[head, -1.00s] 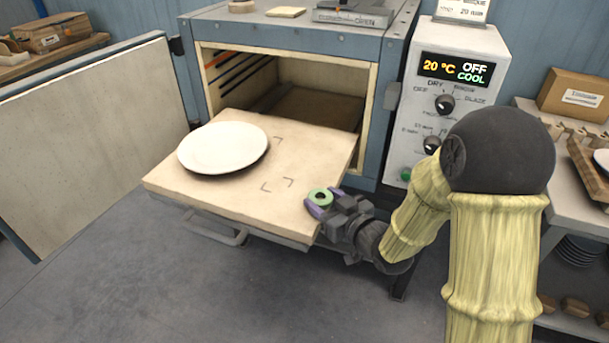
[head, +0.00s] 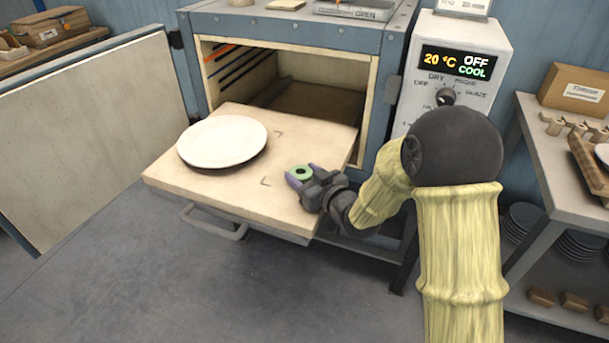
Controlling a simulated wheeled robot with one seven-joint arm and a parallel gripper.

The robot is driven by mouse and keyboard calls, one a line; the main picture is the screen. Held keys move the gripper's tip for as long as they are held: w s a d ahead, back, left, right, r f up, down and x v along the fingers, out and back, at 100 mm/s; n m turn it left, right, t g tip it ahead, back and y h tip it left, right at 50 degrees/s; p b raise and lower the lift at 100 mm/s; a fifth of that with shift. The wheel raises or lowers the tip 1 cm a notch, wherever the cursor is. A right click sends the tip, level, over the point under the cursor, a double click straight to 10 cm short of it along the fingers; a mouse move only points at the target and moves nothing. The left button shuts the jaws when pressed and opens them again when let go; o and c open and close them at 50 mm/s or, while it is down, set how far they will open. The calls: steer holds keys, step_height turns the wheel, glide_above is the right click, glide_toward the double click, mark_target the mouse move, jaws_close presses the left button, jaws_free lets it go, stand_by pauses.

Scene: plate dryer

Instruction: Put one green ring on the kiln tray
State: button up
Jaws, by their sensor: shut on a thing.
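I cannot tell whether the ring touches the tray surface. The pale tray is pulled out of the open kiln. A white plate (head: 222,141) lies on its left part. Dark corner marks show on the tray, and my gripper hides some of them.
The kiln (head: 295,40) stands behind the tray, its door (head: 85,130) swung open to the left. A control box (head: 455,65) reads 20 °C, OFF, COOL. A shelf table (head: 545,150) stands at the right. The floor in front is clear.

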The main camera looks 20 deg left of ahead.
steer(key=o, duration=1)
steer(key=shift+f, duration=0.1)
steer(key=shift+c, duration=0.2)
steer(key=shift+r, duration=0.2)
steer(key=v, duration=1.2)
steer(key=shift+f, duration=0.1)
